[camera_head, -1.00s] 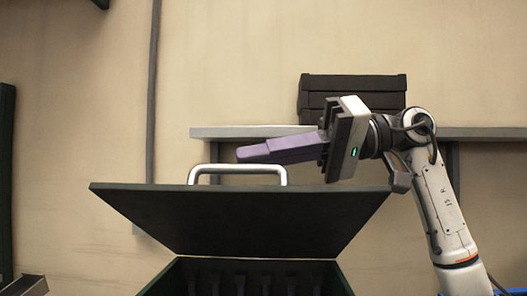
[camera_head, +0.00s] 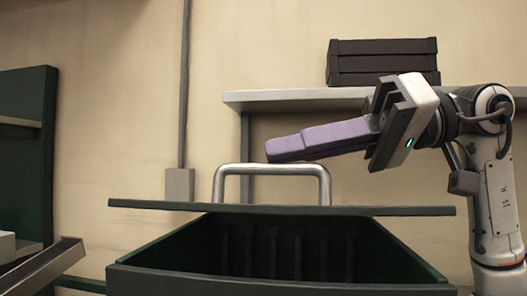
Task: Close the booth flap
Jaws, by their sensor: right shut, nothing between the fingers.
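The booth flap (camera_head: 400,211) is a dark panel with a silver handle (camera_head: 271,169) standing up from it. It shows almost edge-on above the dark green booth (camera_head: 280,284), whose slotted inside is visible below it. The flap stands open. My right gripper (camera_head: 272,150) points left with its purple fingers together and nothing between them. In the picture its fingertips are just above the handle's top bar; I cannot tell whether they touch it. My left gripper is not in view.
A dark crate (camera_head: 383,63) sits on a grey wall shelf (camera_head: 290,98) behind my right arm. A dark green rack (camera_head: 30,150) with a metal tray (camera_head: 42,266) stands at the left.

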